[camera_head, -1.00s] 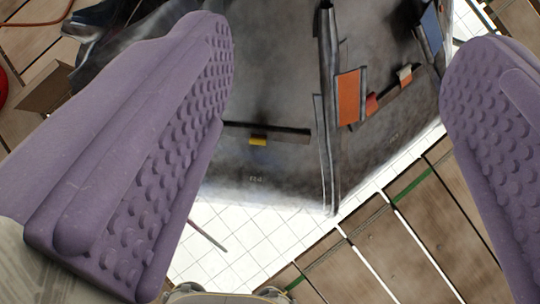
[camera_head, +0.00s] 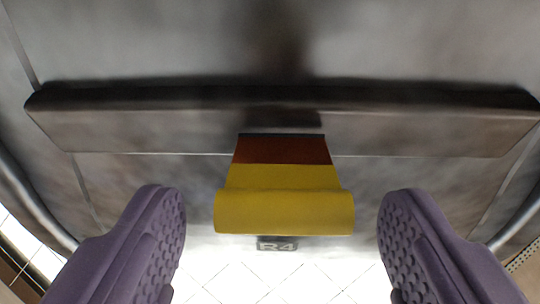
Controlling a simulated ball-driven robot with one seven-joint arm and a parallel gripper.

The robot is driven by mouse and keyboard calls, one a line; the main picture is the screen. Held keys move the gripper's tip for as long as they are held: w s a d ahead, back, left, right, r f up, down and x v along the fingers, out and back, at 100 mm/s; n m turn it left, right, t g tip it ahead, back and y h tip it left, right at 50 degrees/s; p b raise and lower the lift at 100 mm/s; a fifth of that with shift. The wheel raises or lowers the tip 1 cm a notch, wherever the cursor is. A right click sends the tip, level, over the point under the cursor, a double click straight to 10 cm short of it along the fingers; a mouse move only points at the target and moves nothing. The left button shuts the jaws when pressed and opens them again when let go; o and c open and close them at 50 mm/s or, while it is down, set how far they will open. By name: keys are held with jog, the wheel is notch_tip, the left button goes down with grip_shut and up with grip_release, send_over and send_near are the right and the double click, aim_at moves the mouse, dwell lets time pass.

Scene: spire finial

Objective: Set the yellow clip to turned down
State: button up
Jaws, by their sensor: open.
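The yellow clip (camera_head: 284,205) is in the middle of the view, on the front of a dark grey metal face. Its yellow part ends in a rounded lip, and a red-brown strip (camera_head: 282,149) joins it to the dark horizontal bar (camera_head: 400,133) above. My gripper (camera_head: 282,235) is open, with one purple bumpy finger to the left of the clip and one to the right. There is a gap between the clip and each finger, and neither appears to touch it.
A small plate marked R4 (camera_head: 277,243) sits just below the clip. The wide dark bar spans most of the face above the fingers. Curved metal edges stand at the far left and far right. White tiled floor (camera_head: 270,282) shows below.

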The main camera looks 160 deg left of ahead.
aim_at(284, 228)
jog(key=shift+b+x, duration=0.6)
jog(key=shift+x, duration=0.95)
jog(key=shift+r, duration=0.1)
jog(key=c, duration=1.1)
jog(key=shift+o, duration=0.2)
